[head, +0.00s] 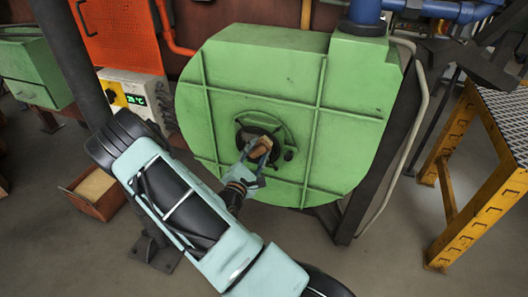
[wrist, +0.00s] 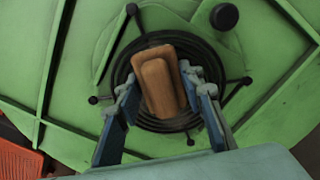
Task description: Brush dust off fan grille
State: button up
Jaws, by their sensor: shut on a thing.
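The fan grille (wrist: 183,123) is a dark round set of rings at the middle of the green fan housing (head: 345,90). In the head view the grille (head: 243,137) is partly covered by my gripper. My gripper (head: 256,165) is shut on a brush with a brown wooden back (head: 261,147) and holds it in front of the grille. In the wrist view the brush (wrist: 158,82) sits between the fingers (wrist: 160,95), over the middle of the grille. Its bristles are hidden, and I cannot tell whether they touch the grille. Dust is too small to tell.
A black knob (wrist: 224,16) sticks out beside the grille. A yellow stand (head: 460,190) is at the right, and a box (head: 100,192) lies on the floor at the left. A yellow and white control box (head: 130,95) stands left of the housing.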

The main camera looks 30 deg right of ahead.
jog(key=shift+w+a+b, duration=0.2)
jog(key=shift+w+a, duration=0.6)
jog(key=shift+w, duration=0.2)
jog(key=shift+w+a+b, duration=0.2)
jog(key=shift+w+a, duration=0.55)
jog(key=shift+w, duration=0.3)
jog(key=shift+w+a+b, duration=0.2)
jog(key=shift+w+a, duration=0.6)
jog(key=shift+w, duration=0.2)
jog(key=v, duration=0.6)
jog(key=shift+p, duration=0.4)
jog(key=shift+s+a, duration=0.1)
jog(key=v, duration=0.2)
jog(key=shift+s+a, duration=0.25)
jog(key=shift+a, duration=0.05)
jog(key=shift+f, duration=0.1)
